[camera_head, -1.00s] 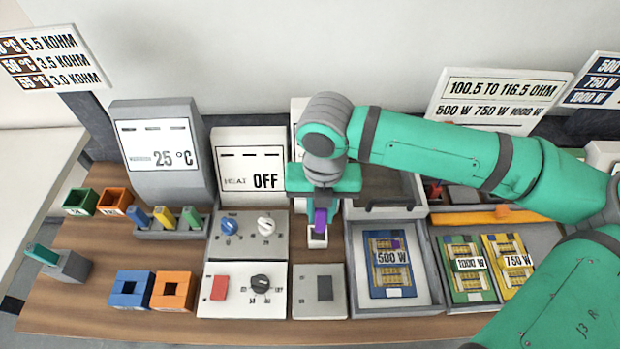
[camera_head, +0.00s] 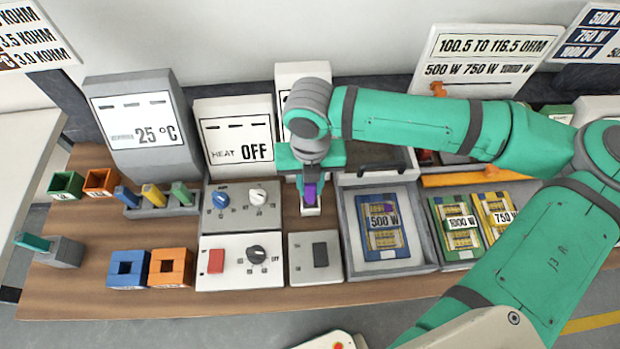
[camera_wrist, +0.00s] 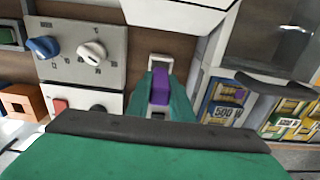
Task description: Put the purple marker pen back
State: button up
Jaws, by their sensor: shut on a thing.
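The purple marker pen (camera_head: 310,194) is held upright in my gripper (camera_head: 310,186), which is shut on it. In the wrist view the purple pen (camera_wrist: 160,86) shows between the green fingers. A small white holder (camera_head: 311,211) stands on the table right at the pen's lower end. The holder's rim also shows in the wrist view (camera_wrist: 161,58). The pen's lower end is at the holder's opening; I cannot tell how deep it sits or whether it touches.
Left of the holder is a knob panel (camera_head: 264,213). In front is a grey switch box (camera_head: 301,262). To the right is a grey tray (camera_head: 430,262) with a blue 500 W mesh card (camera_head: 381,243). A HEAT OFF display (camera_head: 205,112) stands behind.

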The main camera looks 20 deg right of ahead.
jog(key=shift+f, duration=1.45)
jog(key=o, duration=1)
jog(key=shift+w, duration=0.1)
jog(key=shift+d+r, duration=0.1)
jog(key=shift+r, duration=0.3)
notch_tip(320, 180, up, 10)
jog(key=shift+a, duration=0.2)
